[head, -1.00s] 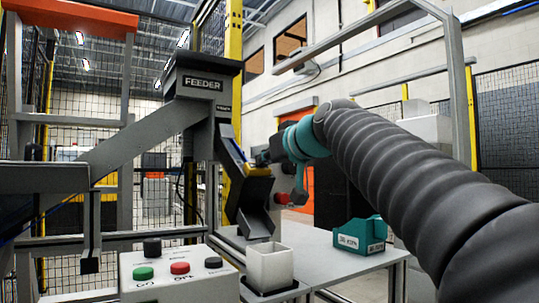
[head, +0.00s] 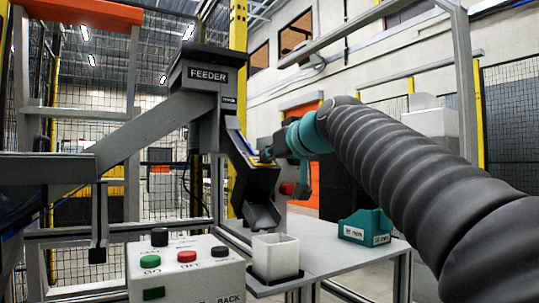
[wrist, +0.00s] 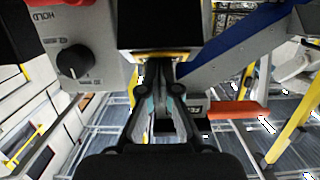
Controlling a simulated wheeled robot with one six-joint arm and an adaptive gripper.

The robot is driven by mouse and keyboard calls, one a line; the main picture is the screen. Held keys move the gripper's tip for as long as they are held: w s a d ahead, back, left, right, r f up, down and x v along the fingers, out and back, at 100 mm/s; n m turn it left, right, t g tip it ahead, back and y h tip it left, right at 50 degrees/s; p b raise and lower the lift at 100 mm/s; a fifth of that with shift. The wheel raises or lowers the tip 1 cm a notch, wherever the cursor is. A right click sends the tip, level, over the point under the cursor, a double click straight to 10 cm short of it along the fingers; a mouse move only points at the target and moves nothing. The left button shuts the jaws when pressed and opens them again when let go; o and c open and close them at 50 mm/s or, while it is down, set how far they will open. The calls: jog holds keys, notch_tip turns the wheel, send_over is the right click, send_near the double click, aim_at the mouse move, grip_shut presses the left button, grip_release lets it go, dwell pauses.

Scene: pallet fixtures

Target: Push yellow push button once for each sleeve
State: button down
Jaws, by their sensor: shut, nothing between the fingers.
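The feeder (head: 208,76) is a grey machine with a dark top and a black angled chute (head: 256,183). My gripper (head: 266,153) is at the chute's right side in the head view, small and partly hidden by its own wrist. A yellow part (head: 258,161) shows right by the fingertips. In the wrist view my gripper (wrist: 160,68) is shut and empty, its fingertips at the lower edge of a dark panel. A yellow edge (wrist: 186,56) shows behind them. I cannot make out a separate button face or whether the fingers touch it. No sleeve is distinguishable.
A white square cup (head: 275,257) stands below the chute on the grey table (head: 330,257). A teal bin (head: 366,227) is to its right. A control box (head: 190,277) with green, red and black buttons stands in front. A dark knob (wrist: 74,62) shows in the wrist view.

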jog(key=shift+w+f, duration=0.15)
jog(key=shift+f, duration=0.3)
jog(key=s+d+r, duration=0.6)
jog(key=s, duration=0.4)
jog(key=shift+s+d+p, duration=0.15)
jog(key=shift+d+p, duration=0.25)
jog(key=shift+p, duration=0.05)
jog(key=shift+r, duration=0.1)
dwell(0.5)
jog(key=r, duration=0.1)
jog(key=s+d+r+p, duration=0.1)
jog(key=s+r+p, duration=0.1)
jog(key=r, duration=0.1)
jog(key=shift+d+r, duration=0.1)
jog(key=shift+d, duration=0.05)
jog(key=shift+w, duration=0.15)
